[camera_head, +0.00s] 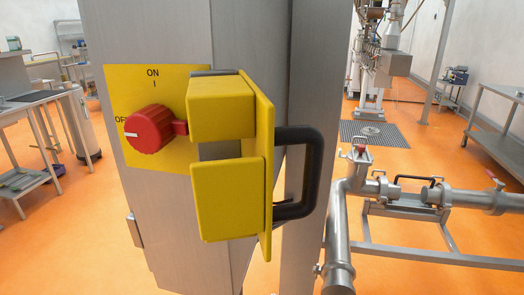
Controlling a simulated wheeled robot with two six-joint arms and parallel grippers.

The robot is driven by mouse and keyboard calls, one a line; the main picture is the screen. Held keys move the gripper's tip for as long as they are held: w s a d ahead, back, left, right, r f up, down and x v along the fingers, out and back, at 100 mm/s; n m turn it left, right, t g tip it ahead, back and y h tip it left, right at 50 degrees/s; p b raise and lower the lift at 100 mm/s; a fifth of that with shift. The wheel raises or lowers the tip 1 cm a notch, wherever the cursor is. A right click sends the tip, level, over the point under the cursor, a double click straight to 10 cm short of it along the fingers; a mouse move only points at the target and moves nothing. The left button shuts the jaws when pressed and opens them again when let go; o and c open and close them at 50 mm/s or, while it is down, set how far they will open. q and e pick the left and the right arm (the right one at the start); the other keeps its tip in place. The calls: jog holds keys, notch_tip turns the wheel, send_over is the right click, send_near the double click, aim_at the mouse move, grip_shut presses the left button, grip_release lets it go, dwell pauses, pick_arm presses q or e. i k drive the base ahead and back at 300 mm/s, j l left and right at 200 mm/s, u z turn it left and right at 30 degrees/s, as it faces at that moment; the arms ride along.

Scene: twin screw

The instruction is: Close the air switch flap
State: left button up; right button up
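A red rotary switch knob (148,129) sits on a yellow plate (178,88) marked ON, I and OFF, on a grey metal cabinet. Its white pointer mark faces left, toward OFF. Right of the knob is what looks like the yellow flap (262,165), seen nearly edge-on and standing out from the cabinet. Two yellow blocks, an upper one (221,107) and a lower one (228,199), are on its left side. A black handle (318,172) sticks out to its right. The knob's front is uncovered. Neither of my grippers is in view.
The grey cabinet (170,225) fills the centre left. Steel pipes (340,235) on a low frame stand to the right. Steel tables stand at the left (55,102) and far right (500,92). Open orange floor (435,150) lies between.

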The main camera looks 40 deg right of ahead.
aim_at(231, 122)
jog(key=j+z, duration=0.15)
jog(key=z, duration=0.25)
jog(key=j+z, duration=0.1)
jog(key=z, duration=0.3)
jog(key=k+j+z, duration=0.1)
jog(key=z, duration=0.3)
